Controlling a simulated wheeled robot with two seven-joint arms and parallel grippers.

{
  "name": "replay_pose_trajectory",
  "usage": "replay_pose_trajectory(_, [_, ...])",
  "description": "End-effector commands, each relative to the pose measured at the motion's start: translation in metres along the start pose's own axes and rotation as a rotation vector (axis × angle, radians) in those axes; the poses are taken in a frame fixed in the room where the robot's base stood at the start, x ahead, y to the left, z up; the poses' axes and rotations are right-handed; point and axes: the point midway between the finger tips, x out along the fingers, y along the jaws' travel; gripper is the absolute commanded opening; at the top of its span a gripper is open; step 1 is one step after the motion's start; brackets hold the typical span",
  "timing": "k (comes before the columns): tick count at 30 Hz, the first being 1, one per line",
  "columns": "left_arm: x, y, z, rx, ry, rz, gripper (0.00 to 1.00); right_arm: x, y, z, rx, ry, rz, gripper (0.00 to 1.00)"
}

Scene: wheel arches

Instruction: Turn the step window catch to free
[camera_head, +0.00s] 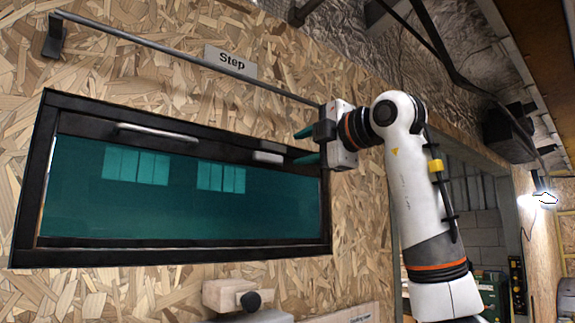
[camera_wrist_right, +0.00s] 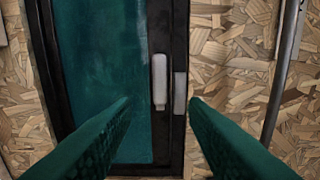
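The step window (camera_head: 180,195) has teal glass in a black frame, under a "Step" sign (camera_head: 231,61). Its catch (camera_head: 268,156) is a small pale lever near the top right of the frame. In the right wrist view the catch (camera_wrist_right: 159,80) lies along the frame, beside a small grey plate (camera_wrist_right: 180,92). My right gripper (camera_head: 302,146) is at the window's upper right corner, just right of the catch. Its teal fingers are open and empty; in the right wrist view the catch shows between the fingers (camera_wrist_right: 160,101), apart from both. My left gripper is not in view.
A long pale handle (camera_head: 157,133) is on the window's top rail. A dark rod (camera_head: 190,57) runs above the window, close to my right gripper. A pale block with a black knob (camera_head: 240,297) is below. The chipboard wall (camera_head: 170,290) is otherwise mostly bare.

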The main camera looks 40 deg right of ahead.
Motion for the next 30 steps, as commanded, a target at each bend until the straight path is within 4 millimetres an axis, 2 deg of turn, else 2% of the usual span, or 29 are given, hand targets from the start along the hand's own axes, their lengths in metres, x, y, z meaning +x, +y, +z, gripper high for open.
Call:
replay_pose_trajectory(3, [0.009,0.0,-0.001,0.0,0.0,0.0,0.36,-0.019,0.002,-0.001,-0.001,0.001,-0.002,0.4])
replay_pose_trajectory(9, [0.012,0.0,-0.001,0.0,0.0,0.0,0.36,-0.032,0.0,0.0,0.0,0.0,0.0,0.4])
replay_pose_trajectory(26, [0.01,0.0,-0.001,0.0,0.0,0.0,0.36,-0.033,-0.001,0.0,0.0,0.001,0.0,0.4])
replay_pose_trajectory(30, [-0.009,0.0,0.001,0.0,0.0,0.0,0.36,-0.033,-0.021,0.0,0.0,0.0,0.0,0.4])
